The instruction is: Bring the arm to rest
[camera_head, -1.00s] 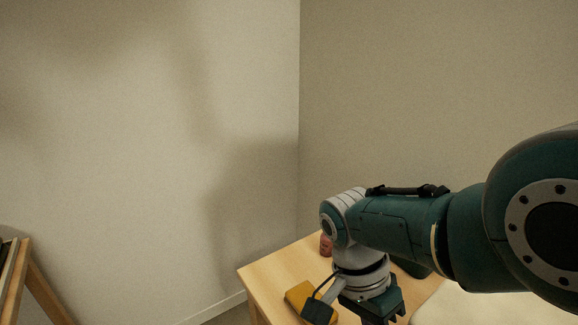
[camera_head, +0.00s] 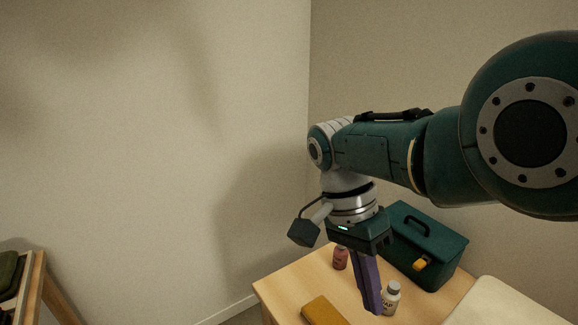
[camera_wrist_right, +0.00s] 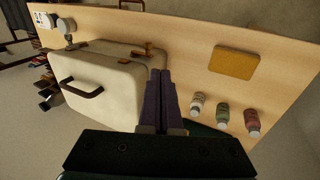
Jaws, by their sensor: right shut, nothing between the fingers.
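My right gripper (camera_head: 374,308) hangs fingers down over the wooden tabletop (camera_head: 285,283), its purple fingers shut together with nothing between them. In the right wrist view the closed fingers (camera_wrist_right: 160,78) point toward the cream suitcase (camera_wrist_right: 105,88), which has a dark handle and lies on the same top. In the head view the fingers pass in front of the space between the red bottle and the white-capped bottle; I cannot tell their exact height. My left gripper is not in view.
A dark green toolbox (camera_head: 428,248) stands behind the gripper. A red bottle (camera_head: 340,259), a white-capped bottle (camera_head: 391,298) and a mustard-yellow flat block (camera_head: 324,311) are close by. The wrist view adds a green bottle (camera_wrist_right: 222,113). A wooden rack (camera_head: 38,288) stands at far left.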

